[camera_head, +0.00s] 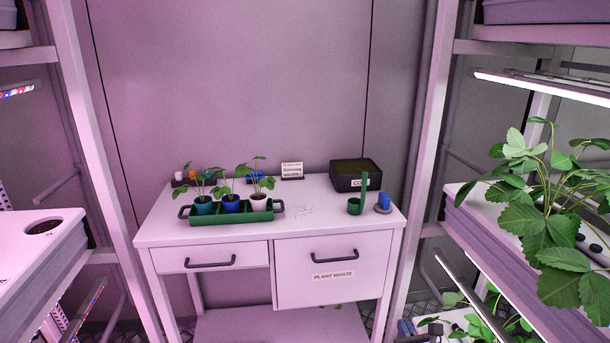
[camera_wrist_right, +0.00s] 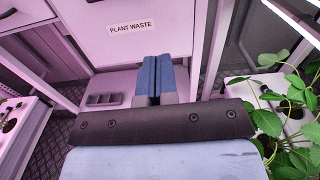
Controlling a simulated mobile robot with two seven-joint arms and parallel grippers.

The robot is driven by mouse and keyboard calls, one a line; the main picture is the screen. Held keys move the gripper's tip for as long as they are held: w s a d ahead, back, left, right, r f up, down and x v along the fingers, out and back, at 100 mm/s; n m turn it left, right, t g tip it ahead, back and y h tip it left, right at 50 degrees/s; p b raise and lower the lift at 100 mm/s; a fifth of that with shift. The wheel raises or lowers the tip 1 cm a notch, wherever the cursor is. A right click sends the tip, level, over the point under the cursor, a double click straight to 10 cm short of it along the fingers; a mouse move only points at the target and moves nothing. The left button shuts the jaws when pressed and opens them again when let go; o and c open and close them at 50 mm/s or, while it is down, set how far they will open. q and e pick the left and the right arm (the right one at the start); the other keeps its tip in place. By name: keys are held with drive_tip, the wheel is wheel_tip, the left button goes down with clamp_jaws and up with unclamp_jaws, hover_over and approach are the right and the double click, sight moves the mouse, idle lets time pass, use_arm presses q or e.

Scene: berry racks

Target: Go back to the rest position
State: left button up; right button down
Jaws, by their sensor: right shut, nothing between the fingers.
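My right gripper (camera_wrist_right: 152,78) shows in the right wrist view with its two blue fingers shut together and nothing between them. It points toward the white cabinet front with the "PLANT WASTE" label (camera_wrist_right: 132,26) and is apart from it. In the head view, a small blue part of the right gripper (camera_head: 405,328) shows at the bottom edge, low between the table and the right rack. Most of the right arm is out of frame. My left gripper is not in view.
A white table (camera_head: 155,228) holds a green tray (camera_head: 232,217) with three potted seedlings, a black soil box (camera_head: 355,177) and a green cup (camera_head: 354,206). The right rack (camera_head: 470,215) has leafy plants (camera_head: 540,215) overhanging its edge. The left rack (camera_head: 85,135) stands opposite.

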drive_tip(key=d+n, duration=0.2)
drive_tip(key=d, duration=1.1)
drive_tip(key=s+a+f+m+g, duration=0.2)
drive_tip(key=s+f+m+g, duration=0.1)
drive_tip(key=s+m, duration=0.75)
drive_tip(key=s+a+f+m+g, duration=0.2)
drive_tip(key=s+m, duration=0.8)
drive_tip(key=m, duration=0.1)
drive_tip(key=s+a+f+m+g, duration=0.2)
drive_tip(key=s+f+m+g, duration=0.1)
drive_tip(key=s+m, duration=0.75)
drive_tip(key=w+a+f+m+t+y+b, duration=0.2)
drive_tip(key=a+m+b, duration=0.3)
drive_tip(key=a+b, duration=0.75)
use_arm(q)
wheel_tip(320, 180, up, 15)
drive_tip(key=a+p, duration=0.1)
drive_tip(key=p, duration=3)
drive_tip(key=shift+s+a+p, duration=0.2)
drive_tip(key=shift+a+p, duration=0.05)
drive_tip(key=shift+p, duration=0.05)
use_arm(e)
wheel_tip(320, 180, up, 19)
drive_tip(key=s+h, duration=0.1)
drive_tip(key=shift+s+d+g, duration=0.2)
drive_tip(key=shift+d+g, duration=0.15)
drive_tip(key=shift+g, duration=0.05)
